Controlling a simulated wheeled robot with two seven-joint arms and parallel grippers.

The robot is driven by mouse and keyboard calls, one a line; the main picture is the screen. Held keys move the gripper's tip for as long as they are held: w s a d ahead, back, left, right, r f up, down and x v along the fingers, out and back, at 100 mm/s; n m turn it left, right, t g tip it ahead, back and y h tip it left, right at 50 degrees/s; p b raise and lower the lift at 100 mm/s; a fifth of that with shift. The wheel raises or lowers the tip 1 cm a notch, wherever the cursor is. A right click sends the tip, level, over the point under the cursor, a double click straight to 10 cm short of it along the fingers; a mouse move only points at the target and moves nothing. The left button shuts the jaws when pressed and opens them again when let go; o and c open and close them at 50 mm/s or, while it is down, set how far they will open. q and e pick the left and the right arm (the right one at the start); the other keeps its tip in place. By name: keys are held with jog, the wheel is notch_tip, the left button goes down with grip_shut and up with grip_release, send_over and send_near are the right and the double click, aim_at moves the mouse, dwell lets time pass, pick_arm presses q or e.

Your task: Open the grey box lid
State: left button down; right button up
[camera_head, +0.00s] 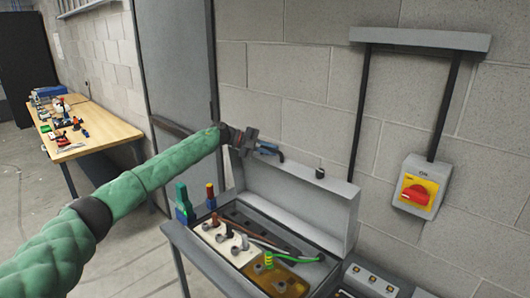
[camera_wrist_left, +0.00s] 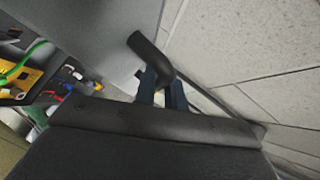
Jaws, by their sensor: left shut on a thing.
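The grey box (camera_head: 348,245) stands open on a grey stand, its lid (camera_head: 300,205) raised roughly upright at the back, near the block wall. Tools and parts lie inside it. My left gripper (camera_head: 268,150) is at the top left edge of the lid. In the left wrist view its two dark blue fingers (camera_wrist_left: 163,92) are closed on a black bent handle (camera_wrist_left: 150,55), which joins the grey lid surface (camera_wrist_left: 85,40). A small dark knob (camera_head: 319,173) shows on the lid's top edge. My right gripper is not in view.
A red rotary switch on a grey wall box (camera_head: 419,187) is at the right, with dark conduits above. A grey panel with round buttons (camera_head: 371,280) sits right of the box. A wooden table (camera_head: 95,130) with small items stands far left.

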pick_arm(q)
jog(key=shift+w+d+r, duration=0.1)
jog(key=shift+w, duration=0.05)
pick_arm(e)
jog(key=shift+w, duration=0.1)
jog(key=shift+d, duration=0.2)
